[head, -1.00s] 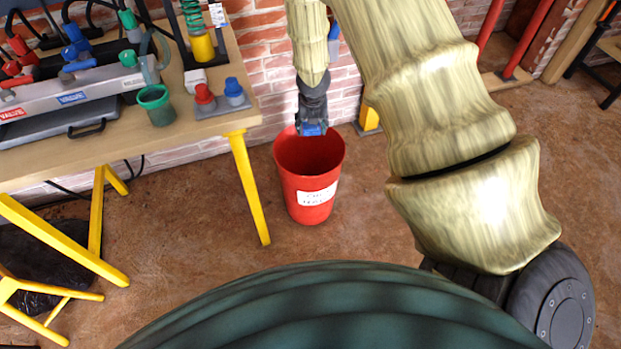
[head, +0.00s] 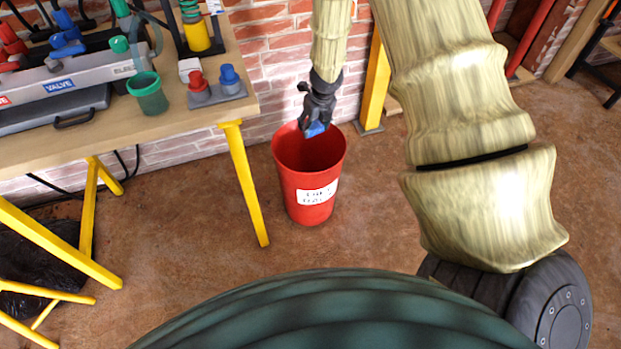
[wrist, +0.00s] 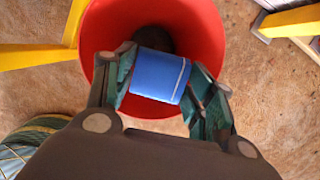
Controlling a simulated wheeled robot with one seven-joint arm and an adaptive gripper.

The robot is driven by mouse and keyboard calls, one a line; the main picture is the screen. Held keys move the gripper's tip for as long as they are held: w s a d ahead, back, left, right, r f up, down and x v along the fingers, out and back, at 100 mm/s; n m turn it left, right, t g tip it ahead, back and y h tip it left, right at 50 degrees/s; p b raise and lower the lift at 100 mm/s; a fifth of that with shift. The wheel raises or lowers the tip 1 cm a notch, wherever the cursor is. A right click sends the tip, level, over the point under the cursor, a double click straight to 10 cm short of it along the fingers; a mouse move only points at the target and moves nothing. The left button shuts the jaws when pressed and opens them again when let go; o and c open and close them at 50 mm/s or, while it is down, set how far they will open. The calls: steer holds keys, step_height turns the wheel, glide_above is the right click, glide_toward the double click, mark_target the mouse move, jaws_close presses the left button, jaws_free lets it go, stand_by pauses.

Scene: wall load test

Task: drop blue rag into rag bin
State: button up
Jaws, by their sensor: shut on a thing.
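The blue rag (head: 316,129) is held in my gripper (head: 318,122) over the right part of the bin's mouth in the head view. The red rag bin (head: 309,190) stands upright on the floor near the brick wall and has a white label on its front. In the wrist view, my gripper (wrist: 169,88) is shut on the blue rag (wrist: 160,75), which looks like a roll with a pale stripe. The red bin (wrist: 208,30) opens below it, with a dark patch at its bottom partly hidden by the rag.
A wooden workbench (head: 180,120) with yellow legs stands left of the bin and carries valves, a green cup (head: 148,95) and red and blue knobs. A yellow post (head: 375,85) stands behind right. A black bag (head: 35,262) lies at lower left. Floor around the bin is clear.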

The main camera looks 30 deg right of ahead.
steer(key=shift+w+d+f+n+y+b, duration=0.1)
steer(key=shift+d+f+n+y+b, duration=0.1)
steer(key=shift+f+n+b, duration=0.3)
steer(key=shift+d+f+n+y+b, duration=0.1)
steer(key=shift+d+f+n+b, duration=0.05)
steer(key=shift+f+n+b, duration=0.35)
steer(key=shift+f+b, duration=2.35)
steer(key=shift+f, duration=0.45)
steer(key=o, duration=1.2)
steer(key=shift+c, duration=0.2)
steer(key=shift+r, duration=0.15)
steer(key=v, duration=1.1)
steer(key=shift+r, duration=0.35)
